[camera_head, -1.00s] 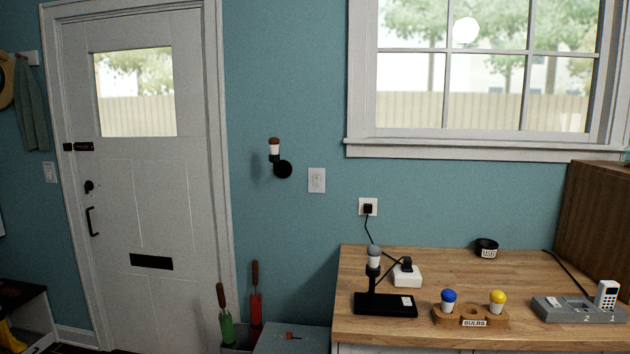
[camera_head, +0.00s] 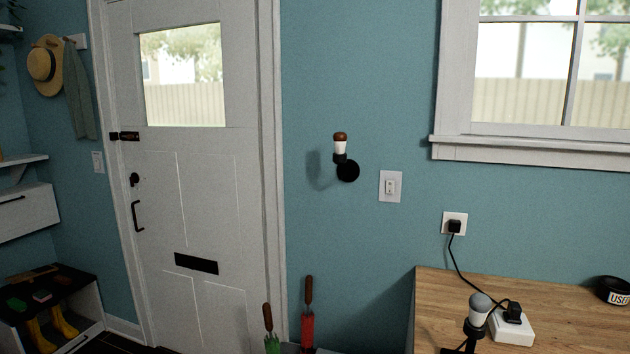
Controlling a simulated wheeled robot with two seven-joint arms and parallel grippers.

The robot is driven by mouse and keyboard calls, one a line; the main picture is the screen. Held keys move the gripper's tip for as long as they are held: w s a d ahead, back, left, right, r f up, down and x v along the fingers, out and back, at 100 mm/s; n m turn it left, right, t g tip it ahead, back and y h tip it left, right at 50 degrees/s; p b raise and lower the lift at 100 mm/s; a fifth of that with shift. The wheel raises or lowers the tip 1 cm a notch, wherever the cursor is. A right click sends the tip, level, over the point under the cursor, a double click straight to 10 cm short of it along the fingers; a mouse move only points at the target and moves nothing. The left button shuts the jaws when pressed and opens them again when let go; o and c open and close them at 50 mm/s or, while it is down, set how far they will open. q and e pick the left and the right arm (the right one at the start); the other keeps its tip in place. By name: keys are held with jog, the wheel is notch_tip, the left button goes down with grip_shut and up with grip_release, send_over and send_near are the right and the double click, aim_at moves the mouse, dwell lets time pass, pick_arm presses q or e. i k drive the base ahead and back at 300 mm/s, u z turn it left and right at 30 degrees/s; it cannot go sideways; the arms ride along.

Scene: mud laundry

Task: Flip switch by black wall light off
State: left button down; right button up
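A black wall light (camera_head: 347,169) with a white bulb section and a brown top is mounted on the teal wall, right of the door. A white wall switch (camera_head: 390,187) is on the wall just right of the light and slightly lower. Its small toggle is too small to tell which way it is set. A second switch plate (camera_head: 97,162) is on the wall left of the door. Neither of my grippers shows in the head view.
A white door (camera_head: 200,220) and low shelf (camera_head: 88,325) are left.

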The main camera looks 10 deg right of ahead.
aim_at(390, 185)
jog(key=z, duration=0.25)
jog(key=i, duration=1.2)
jog(key=z, duration=1.3)
jog(key=i, duration=0.35)
jog(key=z, duration=0.3)
